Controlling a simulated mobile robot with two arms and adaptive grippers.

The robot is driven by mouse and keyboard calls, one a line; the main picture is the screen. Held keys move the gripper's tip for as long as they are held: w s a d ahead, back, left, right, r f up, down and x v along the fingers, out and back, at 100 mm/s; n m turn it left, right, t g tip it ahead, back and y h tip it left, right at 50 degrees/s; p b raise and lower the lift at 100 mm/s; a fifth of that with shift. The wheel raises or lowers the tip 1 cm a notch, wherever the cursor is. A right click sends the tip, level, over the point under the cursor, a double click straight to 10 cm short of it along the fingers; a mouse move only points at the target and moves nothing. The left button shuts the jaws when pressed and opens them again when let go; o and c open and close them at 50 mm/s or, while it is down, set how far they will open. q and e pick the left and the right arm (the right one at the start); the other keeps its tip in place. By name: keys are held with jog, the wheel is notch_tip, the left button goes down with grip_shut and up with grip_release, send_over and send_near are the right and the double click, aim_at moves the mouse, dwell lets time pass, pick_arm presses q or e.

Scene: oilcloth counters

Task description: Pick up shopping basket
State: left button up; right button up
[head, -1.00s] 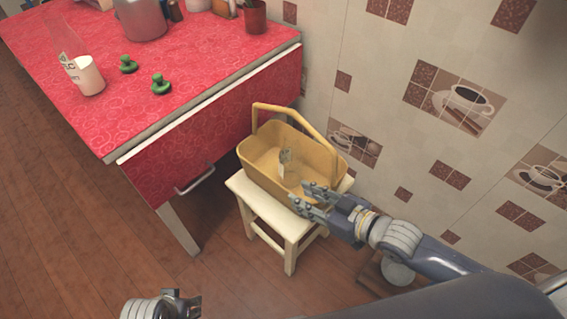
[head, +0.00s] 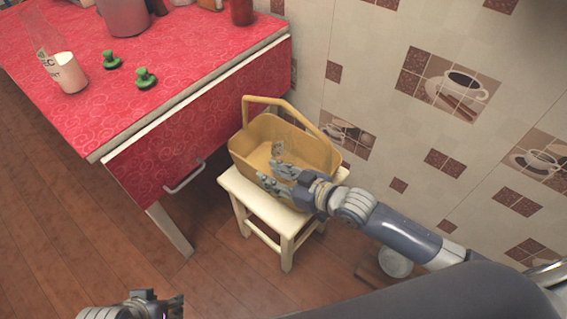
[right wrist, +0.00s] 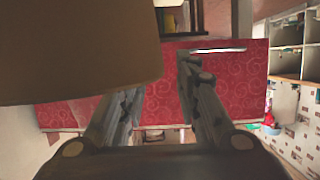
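The shopping basket (head: 318,152) is yellow-tan with a raised arched handle (head: 262,99). It stands upright on a small cream stool (head: 239,187) beside the table. My right gripper (head: 272,177) is open and overlaps the basket's near side in the head view. In the right wrist view its two fingers (right wrist: 158,80) are apart, and a large tan surface, apparently the basket (right wrist: 75,50), fills the upper left close to one finger. I cannot tell whether they touch. My left gripper (head: 165,303) is at the bottom edge, away from the basket; its fingers are partly cut off.
A table with a red patterned oilcloth (head: 190,70) stands left of the stool. It holds a white cup (head: 70,75), two green knobbed objects (head: 145,78) and a pot (head: 125,15). A tiled wall (head: 400,130) is close behind the basket. Wooden floor (head: 90,220) is free at left.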

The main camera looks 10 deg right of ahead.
jog(key=shift+x, duration=1.05)
jog(key=shift+s, duration=0.1)
grip_shut()
jog(key=shift+r, duration=0.15)
